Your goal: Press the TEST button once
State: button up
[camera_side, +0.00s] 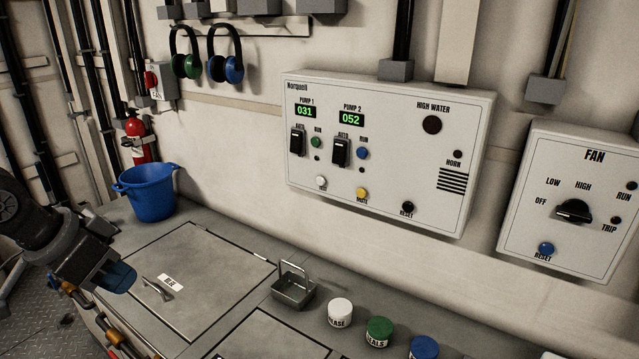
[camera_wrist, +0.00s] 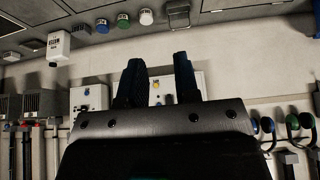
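The white Norquell pump panel (camera_side: 390,150) hangs on the wall at the centre of the side view. Along its lower edge are a white button (camera_side: 321,183), a yellow MUTE button (camera_side: 362,193) and a black RESET button (camera_side: 407,208). No TEST label is legible; the label at the white button cannot be read. My gripper (camera_side: 120,276) is at the lower left, above the bench and well away from the panel. In the wrist view, its blue fingers (camera_wrist: 160,65) stand apart with nothing between them. The panel (camera_wrist: 196,80) shows upside down behind them, partly hidden.
A FAN panel (camera_side: 570,205) is on the wall at right. The bench holds a blue bucket (camera_side: 148,194), a hatch with a handle (camera_side: 190,285), a metal caddy (camera_side: 293,290) and lidded jars (camera_side: 340,313). Ear defenders (camera_side: 226,55) hang upper left. The space before the pump panel is clear.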

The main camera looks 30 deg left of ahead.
grip_shut()
dwell(1.4)
